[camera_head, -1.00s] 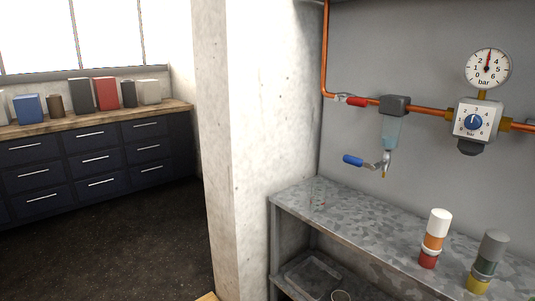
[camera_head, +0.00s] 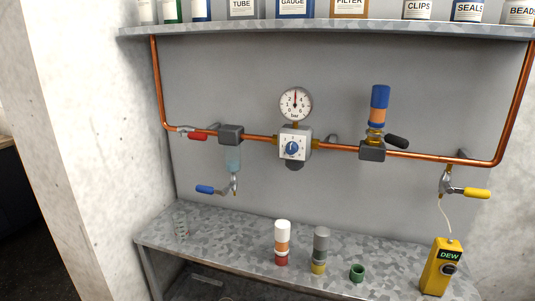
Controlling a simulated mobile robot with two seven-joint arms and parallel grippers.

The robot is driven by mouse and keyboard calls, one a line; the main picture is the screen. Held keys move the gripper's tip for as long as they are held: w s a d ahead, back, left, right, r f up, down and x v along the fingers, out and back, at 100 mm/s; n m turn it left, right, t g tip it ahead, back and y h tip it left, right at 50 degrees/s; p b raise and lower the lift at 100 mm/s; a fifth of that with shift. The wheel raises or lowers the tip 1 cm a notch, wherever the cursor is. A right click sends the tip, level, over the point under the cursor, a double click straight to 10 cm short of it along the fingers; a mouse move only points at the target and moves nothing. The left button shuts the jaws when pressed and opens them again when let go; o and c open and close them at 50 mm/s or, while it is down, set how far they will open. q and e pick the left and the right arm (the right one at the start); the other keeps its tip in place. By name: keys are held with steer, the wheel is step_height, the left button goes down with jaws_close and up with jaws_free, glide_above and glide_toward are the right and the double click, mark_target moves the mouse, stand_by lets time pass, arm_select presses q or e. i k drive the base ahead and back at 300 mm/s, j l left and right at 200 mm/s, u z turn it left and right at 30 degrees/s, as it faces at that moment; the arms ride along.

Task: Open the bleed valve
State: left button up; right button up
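No label marks which valve is the bleed valve. A small valve with a blue lever (camera_head: 205,189) hangs below the clear bluish bowl (camera_head: 233,158) of a dark filter block (camera_head: 231,134); its lever points left, roughly level. A valve with a yellow lever (camera_head: 477,193) hangs from the pipe's right end; its lever points right, roughly level. A thin pale tube runs from below it toward the yellow DEW meter (camera_head: 441,267). A red-handled valve (camera_head: 197,137) is on the pipe at left. Neither of my grippers is in view.
A regulator (camera_head: 294,143) with a gauge (camera_head: 295,104) sits mid-pipe. Right of it is a blue-capped cartridge (camera_head: 379,108) with a black lever (camera_head: 397,142). The metal bench (camera_head: 210,242) holds a clear beaker (camera_head: 181,226), two capped cartridges (camera_head: 282,242) and a green cup (camera_head: 357,272).

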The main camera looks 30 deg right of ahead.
mark_target(484, 194)
steer(key=z, duration=2.2)
